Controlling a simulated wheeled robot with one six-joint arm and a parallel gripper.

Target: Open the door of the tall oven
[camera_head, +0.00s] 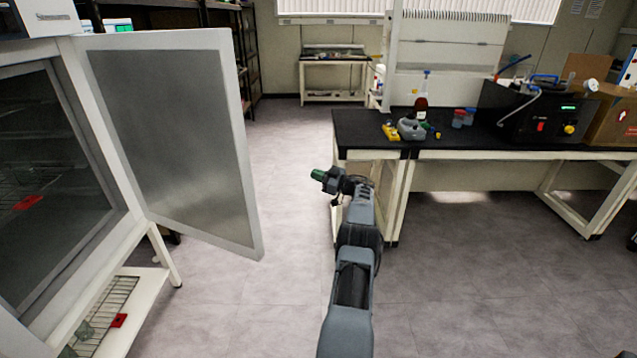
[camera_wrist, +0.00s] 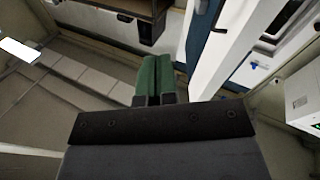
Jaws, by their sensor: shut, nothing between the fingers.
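The tall oven (camera_head: 75,120) stands at the left of the head view, pale grey, with a dark interior and wire racks inside. Its door (camera_head: 165,135), a pale frame around a grey metal panel, stands wide open and swung out to the right. My gripper (camera_head: 318,175) has green fingertips and is to the right of the door, apart from it, over the open floor. In the wrist view my gripper (camera_wrist: 151,75) is shut with its green fingers together and holds nothing. The oven door is not clearly identifiable in the wrist view.
A black-topped bench (camera_head: 470,140) with tools, bottles and a black machine (camera_head: 535,115) stands at the right, close to my arm. A white stand (camera_head: 140,300) with a wire rack is under the oven. Grey floor (camera_head: 290,110) is clear between the door and bench.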

